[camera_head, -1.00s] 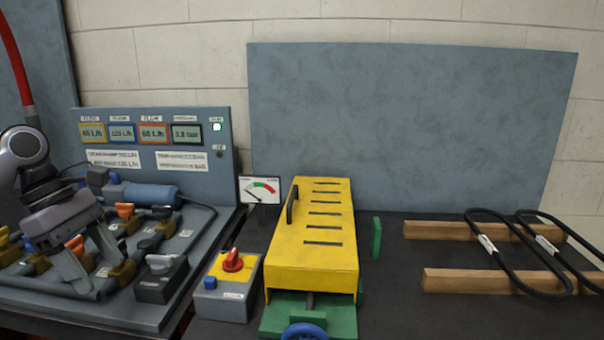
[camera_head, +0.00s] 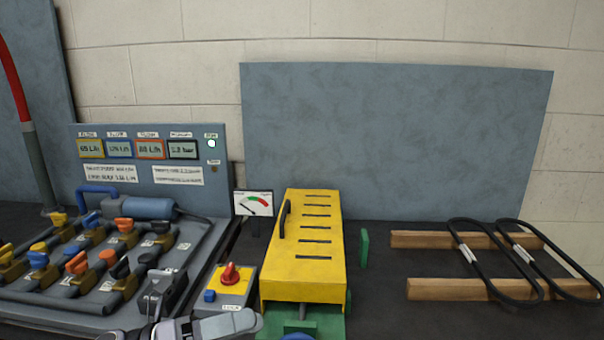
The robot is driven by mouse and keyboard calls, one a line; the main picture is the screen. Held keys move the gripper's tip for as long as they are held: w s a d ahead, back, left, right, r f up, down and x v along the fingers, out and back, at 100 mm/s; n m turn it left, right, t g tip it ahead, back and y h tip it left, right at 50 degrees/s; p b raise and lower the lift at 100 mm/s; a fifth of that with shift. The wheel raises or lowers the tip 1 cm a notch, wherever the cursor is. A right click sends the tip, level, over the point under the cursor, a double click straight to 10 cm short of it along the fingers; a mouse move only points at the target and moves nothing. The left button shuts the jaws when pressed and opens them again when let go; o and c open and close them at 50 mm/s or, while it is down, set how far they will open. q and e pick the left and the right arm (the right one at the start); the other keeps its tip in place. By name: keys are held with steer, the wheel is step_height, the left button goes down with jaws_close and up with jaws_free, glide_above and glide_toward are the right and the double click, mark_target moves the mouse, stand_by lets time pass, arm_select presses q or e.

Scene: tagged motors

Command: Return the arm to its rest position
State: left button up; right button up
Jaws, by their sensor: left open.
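My left gripper (camera_head: 205,326) shows at the bottom edge of the head view, partly cut off by the frame. It is in front of the valve board (camera_head: 205,262) and the switch box, and it holds nothing that I can see. My right gripper is not in view. The valve board carries several valves with yellow, blue, orange and black handles.
A yellow slotted cover (camera_head: 304,262) stands on a green base in the middle. A small gauge (camera_head: 254,203) stands to its left. A display panel (camera_head: 152,178) stands behind the valves. At right, two black belts (camera_head: 480,262) lie on wooden bars (camera_head: 466,289). A red and grey post (camera_head: 38,165) is far left.

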arm_select(q)
steer(key=s+a+f+n+t+y+p, duration=0.15)
steer(key=a+f+n+t+y, duration=0.35)
steer(key=n, duration=0.9)
steer(key=s+a+f+n+t+y+p, duration=0.15)
steer(key=f+n+t+y, duration=0.55)
steer(key=n, duration=0.7)
steer(key=s+a+f+n+g+y+p, duration=0.1)
steer(key=s+a+f+n+g+y, duration=0.1)
steer(key=s+f+n, duration=0.3)
steer(key=s+a+f+n+g+y+p, duration=0.1)
steer(key=s+a+f+n+g+y, duration=0.1)
steer(key=s+f+n, duration=0.3)
steer(key=s+f+g+y, duration=0.1)
steer(key=s, duration=0.2)
steer(key=shift+s+a+n+g+y+p, duration=0.25)
steer(key=shift+a+n+g+y+p, duration=0.05)
steer(key=shift+a+n+g, duration=0.1)
